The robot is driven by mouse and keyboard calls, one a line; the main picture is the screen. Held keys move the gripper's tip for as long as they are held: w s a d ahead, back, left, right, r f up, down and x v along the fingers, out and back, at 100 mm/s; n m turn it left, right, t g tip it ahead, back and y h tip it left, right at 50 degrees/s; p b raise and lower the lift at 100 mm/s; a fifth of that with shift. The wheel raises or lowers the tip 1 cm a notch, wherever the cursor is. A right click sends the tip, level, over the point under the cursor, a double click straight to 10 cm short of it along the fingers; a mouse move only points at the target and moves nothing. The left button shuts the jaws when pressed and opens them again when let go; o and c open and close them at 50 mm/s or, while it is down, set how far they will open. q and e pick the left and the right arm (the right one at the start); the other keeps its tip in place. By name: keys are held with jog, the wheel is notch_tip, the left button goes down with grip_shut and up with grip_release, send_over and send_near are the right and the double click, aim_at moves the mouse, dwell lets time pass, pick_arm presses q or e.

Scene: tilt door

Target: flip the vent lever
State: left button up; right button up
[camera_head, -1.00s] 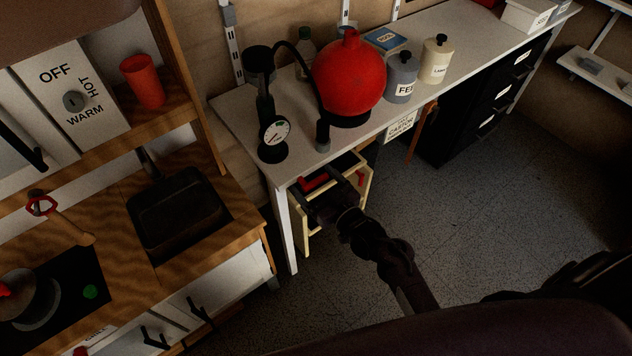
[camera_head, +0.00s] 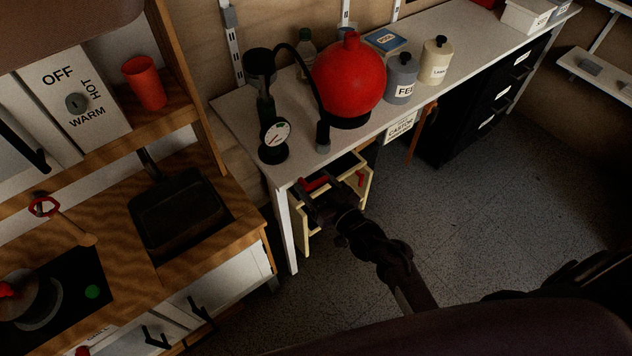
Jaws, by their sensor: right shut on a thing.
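A pale wood-framed box (camera_head: 366,186) stands under the white table's near end. A red part (camera_head: 314,183), which looks like a lever, shows at the box's upper left. A second small red part (camera_head: 360,179) is at its right side. My right gripper (camera_head: 308,197) reaches in from the lower right and is shut on the red part at the left. The dark gripper covers most of that part and much of the box's inside, so the fingertips are hard to make out. My left gripper is not in view.
The white table (camera_head: 232,112) carries a red round vessel (camera_head: 349,80), a pressure gauge (camera_head: 276,134) on a dark pump, and canisters. A wooden play kitchen (camera_head: 222,238) with a black pan stands left. The grey floor (camera_head: 480,215) to the right is clear.

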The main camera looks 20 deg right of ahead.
jog(key=m, duration=0.1)
jog(key=m+p, duration=0.1)
jog(key=m, duration=0.2)
jog(key=shift+a+f+p, duration=0.2)
jog(key=shift+f+p, duration=0.1)
jog(key=m, duration=0.1)
jog(key=m+p, duration=0.1)
jog(key=m, duration=0.2)
jog(key=shift+s+a+f, duration=0.15)
jog(key=shift+a+f, duration=0.1)
jog(key=shift+f, duration=0.05)
jog(key=shift+s+a+f+m+p, duration=0.1)
jog(key=shift+a+m+p, duration=0.25)
jog(key=shift+m, duration=1)
jog(key=shift+s+a+f+m+p, duration=0.15)
jog(key=shift+m+p, duration=0.45)
jog(key=shift+m, duration=0.8)
jog(key=shift+s+a+m+p, duration=0.1)
jog(key=shift+a+m+p, duration=0.25)
jog(key=shift+m, duration=1)
jog(key=o, duration=1)
jog(key=v, duration=0.7)
jog(key=shift+s+d, duration=0.2)
jog(key=shift+s, duration=0.15)
